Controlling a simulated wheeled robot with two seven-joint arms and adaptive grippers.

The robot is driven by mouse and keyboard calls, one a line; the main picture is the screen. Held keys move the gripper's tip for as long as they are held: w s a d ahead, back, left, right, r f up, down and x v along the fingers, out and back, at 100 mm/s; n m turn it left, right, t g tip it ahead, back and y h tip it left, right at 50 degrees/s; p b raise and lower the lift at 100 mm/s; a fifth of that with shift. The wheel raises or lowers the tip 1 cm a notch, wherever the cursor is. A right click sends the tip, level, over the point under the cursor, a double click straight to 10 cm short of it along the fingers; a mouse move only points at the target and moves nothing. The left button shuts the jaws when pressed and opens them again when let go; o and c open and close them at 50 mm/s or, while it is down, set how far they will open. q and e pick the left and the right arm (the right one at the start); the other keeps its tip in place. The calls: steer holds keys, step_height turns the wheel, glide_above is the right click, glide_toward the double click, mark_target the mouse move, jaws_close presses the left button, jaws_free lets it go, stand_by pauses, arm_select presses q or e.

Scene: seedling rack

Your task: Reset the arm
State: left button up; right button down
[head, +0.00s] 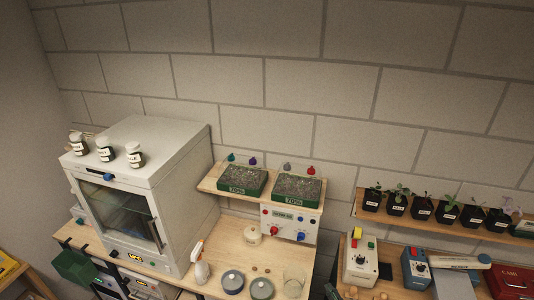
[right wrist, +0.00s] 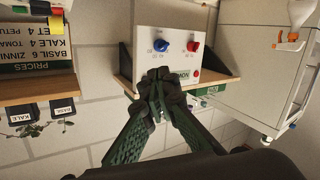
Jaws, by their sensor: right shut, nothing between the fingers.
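My right gripper (right wrist: 158,78) shows in the right wrist view with its dark green fingers together and nothing between them. Its tips overlap the edge of a wooden shelf and the lower part of a white control box (right wrist: 170,28) with blue and red knobs; no contact can be made out. That view is upside down. In the head view the same control box (head: 289,224) hangs under the tray shelf, and I cannot make out either gripper there. My left gripper is in neither view.
A white cabinet (head: 146,195) with several bottles on top stands at the left. Two soil trays (head: 297,191) sit on the small shelf. Several potted seedlings (head: 422,208) line the right shelf. A spray bottle (head: 201,271), bowls and a glass beaker (head: 294,282) stand on the bench.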

steer(key=s+d+f+m+g+h, duration=0.2)
steer(key=s+d+f+g, duration=0.15)
steer(key=s, duration=0.65)
steer(key=s+d+f+m+g+h, duration=0.1)
steer(key=s+d+f+m+g, duration=0.25)
steer(key=s, duration=0.55)
steer(key=s+d+f+m+g+h, duration=0.1)
steer(key=s+d+f+g+h, duration=0.15)
steer(key=s+d+g, duration=0.55)
steer(key=s+a+f+t+b, duration=0.15)
steer(key=f+b, duration=0.35)
steer(key=f, duration=1.6)
steer(key=s+a+f+b, duration=0.25)
steer(key=f+b, duration=0.25)
steer(key=f, duration=1.5)
steer(key=s+f+b, duration=0.4)
steer(key=s+f, duration=0.6)
steer(key=f, duration=0.2)
steer(key=s+f+n+g+y+b, duration=0.1)
steer(key=s+f+b, duration=0.3)
steer(key=s+f, duration=0.5)
step_height(320, 180, down, 5)
steer(key=shift+s+r, duration=0.2)
steer(key=shift+s, duration=0.2)
steer(key=shift+d, duration=0.1)
